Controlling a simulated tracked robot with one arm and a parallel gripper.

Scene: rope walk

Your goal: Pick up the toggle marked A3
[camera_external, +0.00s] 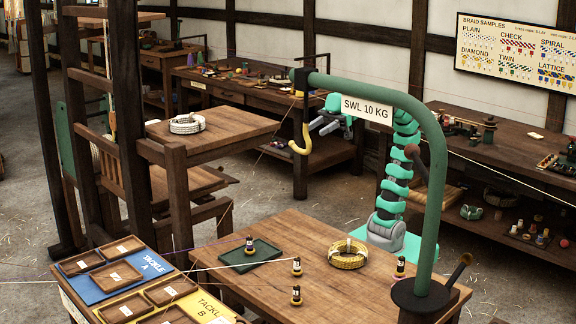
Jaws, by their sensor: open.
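One toggle (249,246) is at the dark green tray (266,254). Two more, a farther toggle (297,267) and a nearer toggle (296,296), stand near the table's middle. Another toggle (400,267) stands at the right, by the green crane post. Their labels are too small to read, so I cannot tell which is A3. My gripper (325,129) is open and appears empty, in the air behind the crane, well away from the toggles. The sign hides part of my arm.
A green crane (429,200) with a yellow hook (301,145) and an SWL 10 KG sign (367,107) rises over the table. A yellow rope coil (348,255) lies between the toggles. Blue Tackle A (137,262) and yellow Tackle B trays (205,305) are at front left. Thin cords cross the table.

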